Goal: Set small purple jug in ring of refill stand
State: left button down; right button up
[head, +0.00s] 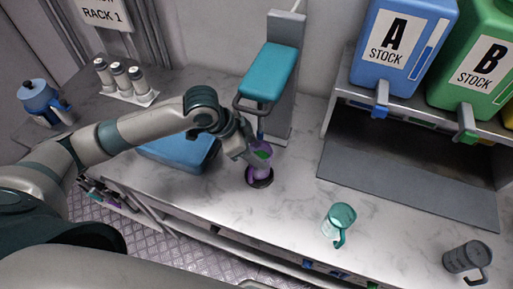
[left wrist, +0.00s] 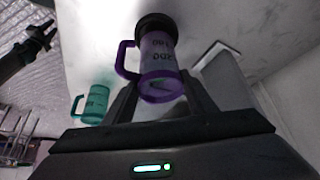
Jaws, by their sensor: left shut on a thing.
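The refill stand (head: 285,95) has a grey post, a teal head (head: 268,70) and a dark loop below the head. A dark jointed shape, perhaps my right gripper (left wrist: 38,38), shows at upper left.
A teal jug (head: 338,220) and a grey jug (head: 466,256) stand on the counter to the right. Blue A and green B stock tanks (head: 408,50) stand on a rack behind. A blue block (head: 180,152) lies behind my left arm.

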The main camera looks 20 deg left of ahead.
pick_arm(q)
jog(key=shift+f+b, duration=0.55)
jog(key=shift+b, duration=0.4)
jog(key=shift+f, duration=0.6)
jog(key=shift+f, duration=0.25)
jog(key=c, duration=0.7)
grip_release()
jog(key=shift+f, duration=0.1)
